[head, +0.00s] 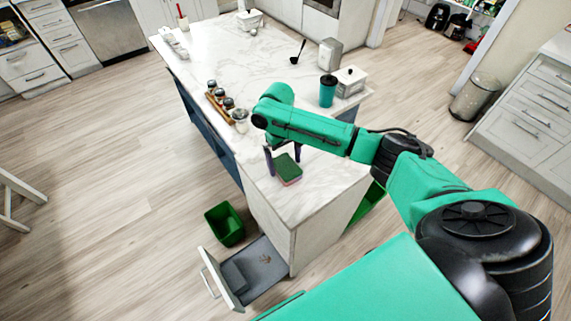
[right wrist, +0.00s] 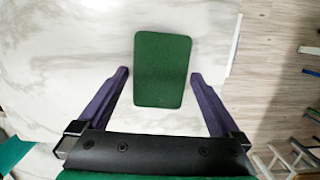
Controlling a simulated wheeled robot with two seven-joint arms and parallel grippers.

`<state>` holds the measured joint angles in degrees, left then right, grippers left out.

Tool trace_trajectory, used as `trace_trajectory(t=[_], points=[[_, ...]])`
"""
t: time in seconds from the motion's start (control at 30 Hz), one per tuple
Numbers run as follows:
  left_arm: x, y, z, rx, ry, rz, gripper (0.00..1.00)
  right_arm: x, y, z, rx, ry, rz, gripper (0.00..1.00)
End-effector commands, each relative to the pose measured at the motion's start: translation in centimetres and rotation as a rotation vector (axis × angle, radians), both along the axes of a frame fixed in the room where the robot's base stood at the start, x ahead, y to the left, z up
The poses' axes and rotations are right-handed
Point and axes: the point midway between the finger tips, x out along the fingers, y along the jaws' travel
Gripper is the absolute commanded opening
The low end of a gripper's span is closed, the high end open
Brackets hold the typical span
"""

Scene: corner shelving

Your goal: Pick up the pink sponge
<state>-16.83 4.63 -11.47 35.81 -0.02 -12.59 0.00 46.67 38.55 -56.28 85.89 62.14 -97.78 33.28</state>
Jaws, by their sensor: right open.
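The sponge (head: 288,170) lies on the marble counter near its front end, with a green top and a pink lower layer at its edge. In the right wrist view the sponge (right wrist: 162,70) shows only its green top. My right gripper (head: 283,160) is open above the sponge; its purple fingers are on either side. In the right wrist view the right gripper (right wrist: 160,75) has its fingertips to the left and right of the sponge's near part, with gaps on both sides. I cannot tell the exact height of the fingertips. My left gripper is not in view.
On the counter (head: 315,195) stand a rack of jars (head: 226,103), a teal cup (head: 327,91), a white lidded box (head: 350,81) and a black ladle (head: 298,52). Below are an open drawer (head: 262,270) and a green bin (head: 225,225). The counter around the sponge is clear.

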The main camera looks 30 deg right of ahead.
Motion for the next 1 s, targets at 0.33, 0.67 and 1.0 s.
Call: trace_trajectory(t=[0.33,0.67,1.0], points=[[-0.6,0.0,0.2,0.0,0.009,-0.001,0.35,-0.2,-0.1,-1.3,-0.002,-0.001,0.0,0.81],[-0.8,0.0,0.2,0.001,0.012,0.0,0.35,-0.2,-0.1,-1.3,-0.001,-0.001,0.0,0.28],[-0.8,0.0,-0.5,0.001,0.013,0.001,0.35,0.0,-0.1,2.2,0.0,-0.007,0.0,0.28]])
